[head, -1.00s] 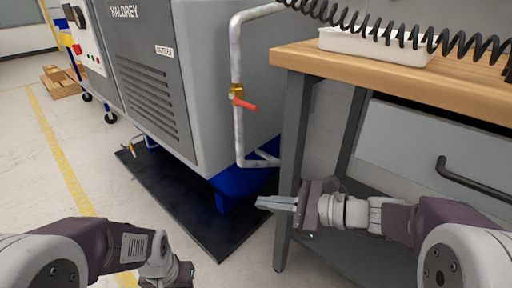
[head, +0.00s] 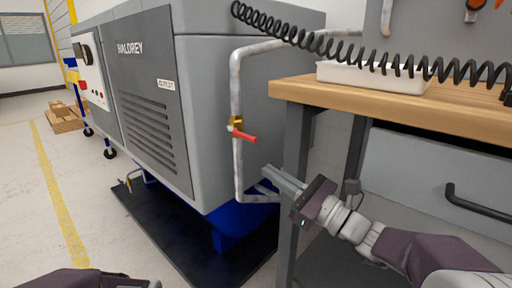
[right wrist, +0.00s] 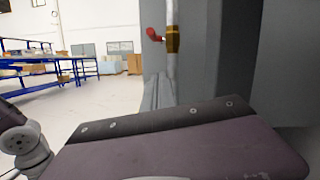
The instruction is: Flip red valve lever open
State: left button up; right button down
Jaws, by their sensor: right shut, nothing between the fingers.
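The red valve lever (head: 244,136) sits on a brass valve (head: 236,122) in a grey vertical pipe beside the compressor. The lever points right and slightly down, across the pipe. My right gripper (head: 270,172) is shut and empty, below and to the right of the lever, apart from it. In the right wrist view the red lever (right wrist: 153,34) and brass valve (right wrist: 172,40) show above the shut fingers (right wrist: 158,86). Of my left arm only a part shows at the bottom left of the head view; its gripper is out of view.
The grey compressor (head: 210,100) stands on a black mat (head: 165,230). A wooden workbench (head: 350,98) with a dark leg stands close on the right. A black coiled hose (head: 330,42) hangs above, and a white tray (head: 375,78) lies on the bench. Floor at left is open.

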aim_at(244, 136)
jog(key=w+a+r+p, duration=0.2)
jog(key=a+r+p, duration=0.2)
jog(key=r, duration=0.1)
jog(key=shift+w+p, duration=0.3)
jog(key=shift+p, duration=0.1)
jog(key=shift+r, duration=0.1)
